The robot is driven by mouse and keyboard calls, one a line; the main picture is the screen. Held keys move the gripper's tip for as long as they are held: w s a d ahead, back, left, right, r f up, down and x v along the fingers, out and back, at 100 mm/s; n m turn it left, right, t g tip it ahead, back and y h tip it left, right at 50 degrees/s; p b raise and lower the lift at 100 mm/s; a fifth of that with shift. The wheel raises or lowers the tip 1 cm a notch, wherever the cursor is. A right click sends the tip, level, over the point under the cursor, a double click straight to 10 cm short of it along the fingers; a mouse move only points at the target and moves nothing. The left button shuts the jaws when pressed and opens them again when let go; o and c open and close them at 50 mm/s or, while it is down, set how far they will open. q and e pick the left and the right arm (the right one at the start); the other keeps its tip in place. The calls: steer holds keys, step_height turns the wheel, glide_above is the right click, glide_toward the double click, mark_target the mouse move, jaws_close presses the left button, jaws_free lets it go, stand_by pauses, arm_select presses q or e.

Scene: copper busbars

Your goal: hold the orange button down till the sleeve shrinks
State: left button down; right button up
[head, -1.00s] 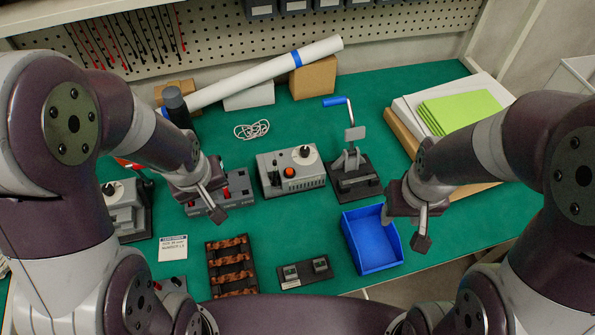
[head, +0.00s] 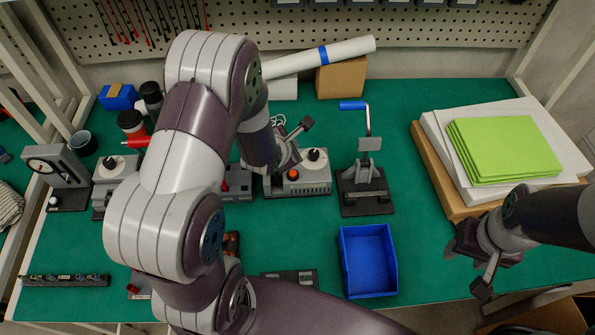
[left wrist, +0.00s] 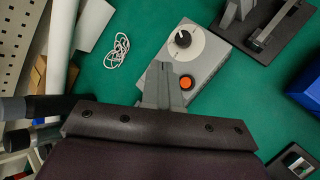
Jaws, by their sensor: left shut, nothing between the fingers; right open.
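The orange button (head: 293,175) sits on top of a grey box (head: 312,185) with a black knob (head: 314,155). The left wrist view also shows the button (left wrist: 186,82), uncovered, just right of my fingertips. My left gripper (head: 291,160) is shut and empty over the box, its tips beside the button; their height above the box is hard to tell. In the left wrist view the closed fingers (left wrist: 162,75) point toward the knob. My right gripper (head: 468,255) is open and empty, right of the blue bin. I cannot make out a sleeve.
A press with a blue handle (head: 352,106) stands right of the box. The blue bin (head: 394,270) is in front of it. Stacked green sheets (head: 505,148) lie at the right. My left arm hides much of the middle left table.

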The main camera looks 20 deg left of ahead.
arm_select(q)
steer(key=b, duration=0.7)
glide_above(295, 170)
steer(key=s, duration=0.2)
step_height(295, 170, down, 8)
steer(key=shift+r, duration=0.25)
steer(key=shift+f+b, duration=0.55)
steer(key=shift+f, duration=0.2)
stand_by(0.5)
steer(key=shift+f, duration=0.35)
steer(key=shift+s+f+b, duration=0.2)
steer(key=shift+f+b, duration=0.4)
steer(key=shift+f, duration=0.1)
stand_by(0.6)
steer(key=shift+w, duration=0.15)
stand_by(3.3)
